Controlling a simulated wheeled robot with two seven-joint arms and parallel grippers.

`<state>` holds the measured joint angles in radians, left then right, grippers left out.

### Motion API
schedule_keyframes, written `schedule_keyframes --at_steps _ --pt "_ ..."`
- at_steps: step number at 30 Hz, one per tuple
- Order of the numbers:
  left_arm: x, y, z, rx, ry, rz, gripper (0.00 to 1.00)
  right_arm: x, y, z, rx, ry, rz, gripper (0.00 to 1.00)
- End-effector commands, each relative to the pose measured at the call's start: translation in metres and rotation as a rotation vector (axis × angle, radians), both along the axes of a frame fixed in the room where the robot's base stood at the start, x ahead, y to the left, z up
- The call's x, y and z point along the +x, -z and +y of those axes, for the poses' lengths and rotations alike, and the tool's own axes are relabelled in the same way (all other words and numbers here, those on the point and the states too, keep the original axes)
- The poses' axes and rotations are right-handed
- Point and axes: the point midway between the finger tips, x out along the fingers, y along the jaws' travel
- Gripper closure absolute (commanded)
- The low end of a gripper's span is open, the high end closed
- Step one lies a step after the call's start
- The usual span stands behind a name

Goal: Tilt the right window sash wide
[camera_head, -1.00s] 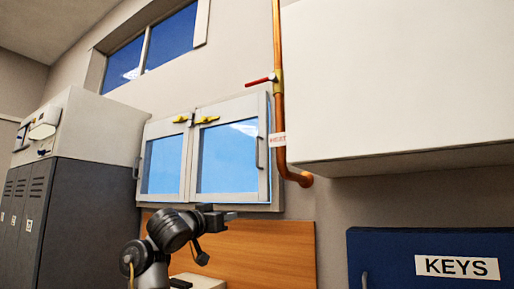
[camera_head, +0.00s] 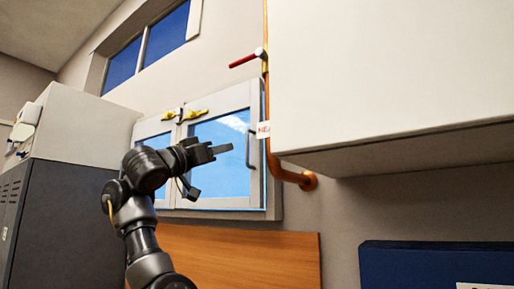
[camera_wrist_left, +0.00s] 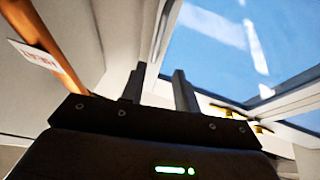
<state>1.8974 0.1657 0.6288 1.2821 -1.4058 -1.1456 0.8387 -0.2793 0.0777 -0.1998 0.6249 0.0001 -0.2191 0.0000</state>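The right window sash (camera_head: 245,205) has a pale frame around blue glass and looks closed in the head view. A grey vertical pull handle (camera_head: 251,148) is on its right side, and a yellow latch (camera_head: 195,114) is at its top. My left gripper (camera_head: 228,150) is raised in front of the sash, its fingers pointing right toward the handle. In the left wrist view its two fingers (camera_wrist_left: 159,88) are apart with nothing held between them. The sash frame (camera_wrist_left: 290,100) and glass fill the upper right there. My right gripper is not in view.
A copper pipe (camera_head: 268,130) with a red lever (camera_head: 245,58) and a white tag runs just right of the window. A large white cabinet (camera_head: 390,70) juts out at right, above a blue key box (camera_head: 430,262). A grey locker (camera_head: 60,215) stands at left.

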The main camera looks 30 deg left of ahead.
Motion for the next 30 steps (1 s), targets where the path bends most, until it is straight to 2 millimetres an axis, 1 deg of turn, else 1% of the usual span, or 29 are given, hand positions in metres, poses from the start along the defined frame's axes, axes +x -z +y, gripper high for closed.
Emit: schedule_keyframes --at_steps 5,8,10,14,18,21,25,30 --pt "0.007 -0.002 -0.009 0.001 0.014 0.002 0.69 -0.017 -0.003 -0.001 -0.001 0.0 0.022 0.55" --pt "0.016 -0.007 -0.015 0.001 0.021 0.004 0.69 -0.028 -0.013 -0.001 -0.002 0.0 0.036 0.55" --pt "0.024 -0.012 -0.018 0.001 0.022 0.004 0.69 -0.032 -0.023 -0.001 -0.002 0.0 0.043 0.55" --pt "0.042 -0.022 -0.025 0.0 0.021 0.007 0.69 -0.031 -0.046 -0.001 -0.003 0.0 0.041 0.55" --pt "0.063 -0.031 -0.03 0.0 0.019 0.006 0.69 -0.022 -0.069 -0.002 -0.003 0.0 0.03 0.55" --pt "0.076 -0.036 -0.034 0.0 0.018 0.005 0.69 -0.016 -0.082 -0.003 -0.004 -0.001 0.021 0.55" --pt "0.089 -0.04 -0.038 0.0 0.017 0.004 0.69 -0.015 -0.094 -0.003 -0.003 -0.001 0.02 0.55" --pt "0.099 -0.041 -0.041 0.001 0.016 0.003 0.69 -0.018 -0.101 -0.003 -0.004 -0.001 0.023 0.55"
